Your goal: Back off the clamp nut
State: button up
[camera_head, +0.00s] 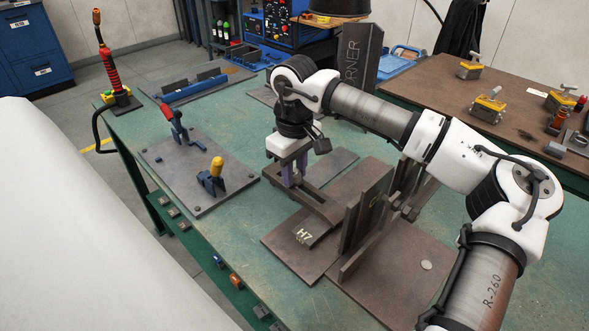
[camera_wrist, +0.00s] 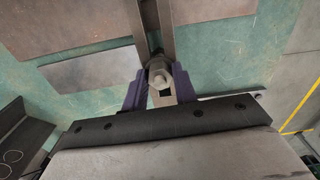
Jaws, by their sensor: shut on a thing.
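The clamp nut (camera_wrist: 160,76) is a pale metal hex nut in the middle of the wrist view, with a rounded stud end showing at its centre. It sits on a slotted dark steel strap clamp (camera_wrist: 152,28). My gripper (camera_wrist: 160,88) has its two purple fingers on either side of the nut and is shut on it. In the head view my gripper (camera_head: 293,178) points straight down over the strap clamp (camera_head: 318,203), and the fingers hide the nut there.
A brown steel fixture with an upright plate (camera_head: 366,210) stands right of the gripper. A plate with toggle clamps (camera_head: 200,170) lies to the left. A tall dark block (camera_head: 360,58) marked "CORNER" stands behind my arm. Green bench top (camera_head: 250,235) is bare at the front left.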

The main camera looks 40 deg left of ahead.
jog(key=o, duration=1)
jog(key=shift+r, duration=0.1)
notch_tip(320, 180, up, 14)
jog(key=shift+f, duration=0.15)
dwell(0.4)
